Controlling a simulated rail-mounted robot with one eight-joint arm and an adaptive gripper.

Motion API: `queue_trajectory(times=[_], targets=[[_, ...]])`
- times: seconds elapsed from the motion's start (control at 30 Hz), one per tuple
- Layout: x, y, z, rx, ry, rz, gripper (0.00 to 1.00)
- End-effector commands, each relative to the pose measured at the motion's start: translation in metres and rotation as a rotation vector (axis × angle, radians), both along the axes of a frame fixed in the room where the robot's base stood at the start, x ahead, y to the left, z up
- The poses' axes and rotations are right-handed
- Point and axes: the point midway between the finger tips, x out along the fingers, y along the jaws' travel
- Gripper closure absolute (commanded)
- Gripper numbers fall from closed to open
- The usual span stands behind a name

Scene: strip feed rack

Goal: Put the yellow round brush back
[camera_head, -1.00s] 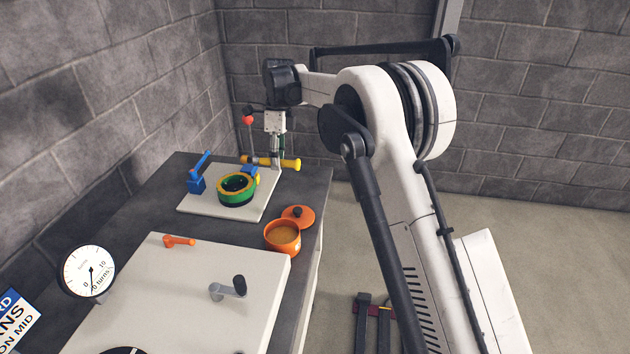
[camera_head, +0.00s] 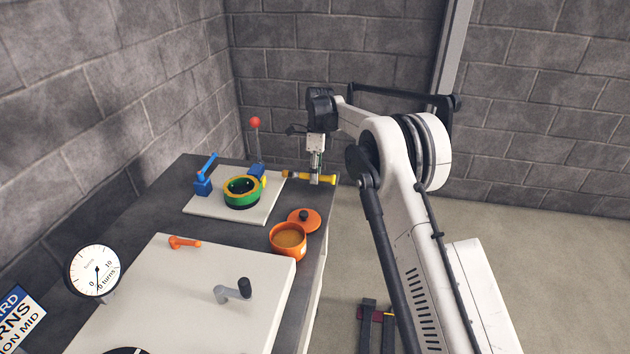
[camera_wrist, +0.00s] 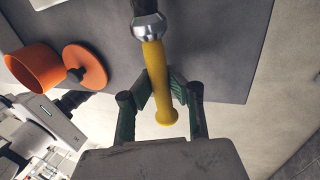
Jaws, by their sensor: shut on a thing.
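The yellow round brush (camera_head: 325,179) lies about level across the jaws of my gripper (camera_head: 316,177), near the far right corner of the bench. In the wrist view its yellow handle (camera_wrist: 156,75) passes between the two green-black fingers of my gripper (camera_wrist: 161,88), which are shut on it. A shiny metal collar (camera_wrist: 149,26) joins the handle to a dark part at the upper picture edge. In the head view a yellow end shows at the brush's left. The brush's height above the bench is hard to tell.
An orange pot (camera_head: 288,241) and its lid (camera_head: 304,219) stand near the bench's right edge. A white board (camera_head: 257,211) carries a green-yellow ring (camera_head: 241,193) and blue clamps. A red-knobbed rod (camera_head: 255,123) stands behind. A white panel (camera_head: 180,290) with a grey crank lies nearer.

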Motion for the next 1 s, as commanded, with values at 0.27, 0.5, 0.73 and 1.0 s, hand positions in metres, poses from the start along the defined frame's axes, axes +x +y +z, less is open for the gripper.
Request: queue_trajectory(times=[0.27, 0.5, 0.73, 1.0], targets=[[0.0, 0.0, -0.014, 0.0, 0.0, 0.0, 1.0], [0.0, 0.0, -0.019, 0.0, 0.0, 0.0, 1.0], [0.0, 0.0, -0.02, 0.0, 0.0, 0.0, 0.73], [0.0, 0.0, -0.02, 0.0, 0.0, 0.0, 0.7]])
